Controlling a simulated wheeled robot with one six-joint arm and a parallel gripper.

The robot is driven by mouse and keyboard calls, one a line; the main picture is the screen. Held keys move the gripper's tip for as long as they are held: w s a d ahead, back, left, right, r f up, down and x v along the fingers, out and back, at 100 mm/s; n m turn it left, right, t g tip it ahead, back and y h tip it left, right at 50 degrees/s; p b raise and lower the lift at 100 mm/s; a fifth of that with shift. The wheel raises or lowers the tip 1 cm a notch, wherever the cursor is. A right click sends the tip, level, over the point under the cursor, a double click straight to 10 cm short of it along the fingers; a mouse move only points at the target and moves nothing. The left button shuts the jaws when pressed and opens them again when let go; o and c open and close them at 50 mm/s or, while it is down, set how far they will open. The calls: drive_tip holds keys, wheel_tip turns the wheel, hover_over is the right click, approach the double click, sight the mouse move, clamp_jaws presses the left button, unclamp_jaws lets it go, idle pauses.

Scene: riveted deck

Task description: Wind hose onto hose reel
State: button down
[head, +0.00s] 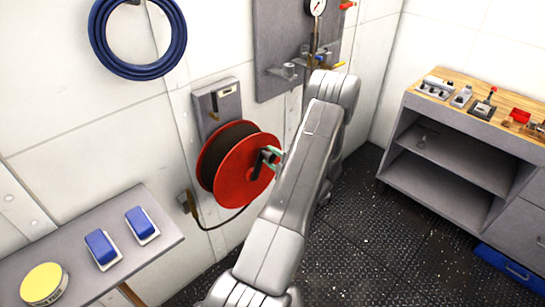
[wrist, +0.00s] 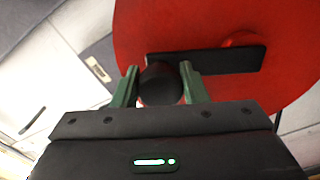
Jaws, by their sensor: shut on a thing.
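The red hose reel (head: 233,180) is mounted on the wall below a grey bracket (head: 216,103), with dark hose (head: 226,142) wound on its drum. My gripper (head: 270,158) is at the reel's front face. In the wrist view its green fingers (wrist: 160,88) are shut on the black crank handle (wrist: 160,80), in front of the red disc (wrist: 285,70). The crank arm (wrist: 215,60) extends right from the handle. My arm hides some of the wall right of the reel.
A coiled blue hose (head: 137,65) hangs on the wall at upper left. A shelf (head: 160,238) at lower left holds two blue blocks and a yellow round tin (head: 45,284). A workbench (head: 470,130) with tools stands at right. Dark floor between is clear.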

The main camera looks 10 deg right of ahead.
drive_tip(key=shift+d, duration=0.1)
drive_tip(key=c, duration=0.9)
unclamp_jaws()
drive_tip(key=b+v, duration=0.2)
drive_tip(key=v, duration=1.1)
drive_tip(key=shift+s+d+b, duration=0.2)
drive_tip(key=shift+s+b, duration=0.15)
drive_tip(key=shift+b, duration=0.05)
